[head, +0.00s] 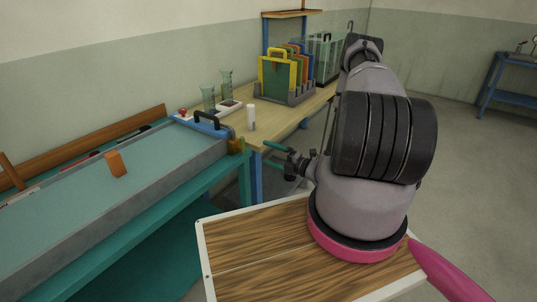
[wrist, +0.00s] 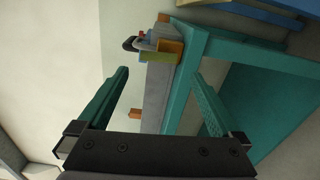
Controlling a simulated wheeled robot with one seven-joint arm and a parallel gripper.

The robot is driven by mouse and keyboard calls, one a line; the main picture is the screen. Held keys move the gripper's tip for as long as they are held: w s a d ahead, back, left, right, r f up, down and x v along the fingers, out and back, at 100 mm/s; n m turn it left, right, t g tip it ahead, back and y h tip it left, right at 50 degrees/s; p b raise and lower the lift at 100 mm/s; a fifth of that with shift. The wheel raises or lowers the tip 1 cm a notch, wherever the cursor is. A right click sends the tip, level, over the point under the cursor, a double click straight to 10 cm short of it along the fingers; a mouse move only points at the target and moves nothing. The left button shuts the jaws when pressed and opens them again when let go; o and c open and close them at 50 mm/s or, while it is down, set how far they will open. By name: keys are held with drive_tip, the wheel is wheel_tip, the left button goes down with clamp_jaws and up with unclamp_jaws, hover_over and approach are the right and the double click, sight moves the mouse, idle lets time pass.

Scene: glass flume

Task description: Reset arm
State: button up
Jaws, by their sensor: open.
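My gripper (head: 281,158) is held in the air in the head view, past the right end of the flume (head: 160,177) and in front of the wooden table. Its two teal fingers are spread apart with nothing between them. My arm is bent and fills the right middle of the head view.
An orange block (head: 115,163) stands in the flume. A blue gate with a black handle (head: 207,121) sits at its end. A wooden table (head: 268,122) holds a white bottle (head: 251,117), glass beakers (head: 209,99) and a rack of coloured panels (head: 288,96). Floor at right is clear.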

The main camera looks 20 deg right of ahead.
drive_tip(key=s+a+r+n+g+y, duration=0.1)
drive_tip(key=s+a+r+n+g, duration=0.15)
drive_tip(key=r+n+g, duration=0.45)
drive_tip(key=s+a+r+n+g+y, duration=0.15)
drive_tip(key=a+r+n, duration=0.25)
drive_tip(key=r+n, duration=0.6)
drive_tip(key=s+a+r+n+g+y, duration=0.1)
drive_tip(key=s+a+r+n+g, duration=0.25)
drive_tip(key=r+n+g, duration=0.5)
drive_tip(key=s+d+r+n+t+h, duration=0.2)
drive_tip(key=s+r+n+t+h, duration=0.2)
drive_tip(key=r, duration=0.7)
drive_tip(key=s+d+r+n+t+h, duration=0.3)
drive_tip(key=s+r+n+t+h, duration=0.2)
drive_tip(key=s+r+n+h, duration=0.3)
drive_tip(key=shift+s+d+r+n+t, duration=0.35)
drive_tip(key=shift+s+r+n, duration=1.05)
drive_tip(key=shift+n, duration=0.85)
idle(1.3)
